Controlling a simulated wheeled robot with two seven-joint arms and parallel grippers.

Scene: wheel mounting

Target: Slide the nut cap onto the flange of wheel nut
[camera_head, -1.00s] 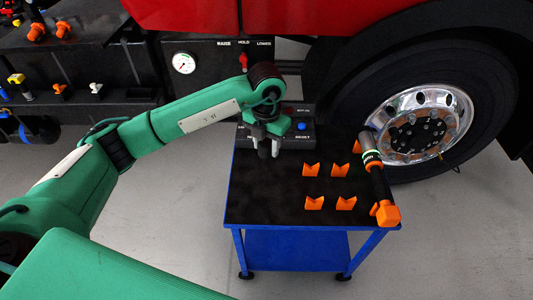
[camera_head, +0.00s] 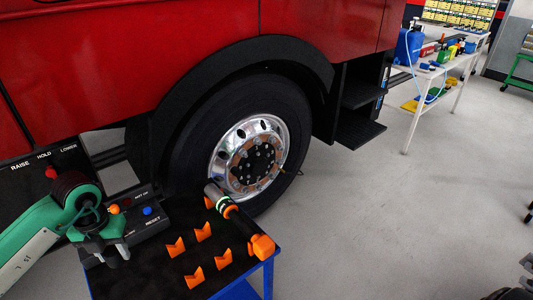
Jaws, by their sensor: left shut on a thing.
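My left gripper (camera_head: 108,251) hangs over the left part of the black table top, in front of the control box. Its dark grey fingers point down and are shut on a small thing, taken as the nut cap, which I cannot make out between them. The truck wheel (camera_head: 247,152) has a shiny rim, and its hub carries a ring of wheel nuts (camera_head: 255,163), too small to tell their flanges apart. The gripper is well to the left of the wheel and apart from it. Dark grey parts at the lower right corner may be my right gripper, cut off by the frame.
Several orange V-shaped holders (camera_head: 203,232) stand on the table (camera_head: 150,276). A tool with an orange end (camera_head: 262,246) lies at its right side, near the wheel. The control box (camera_head: 143,223) stands behind the gripper. The floor (camera_head: 370,210) to the right is clear.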

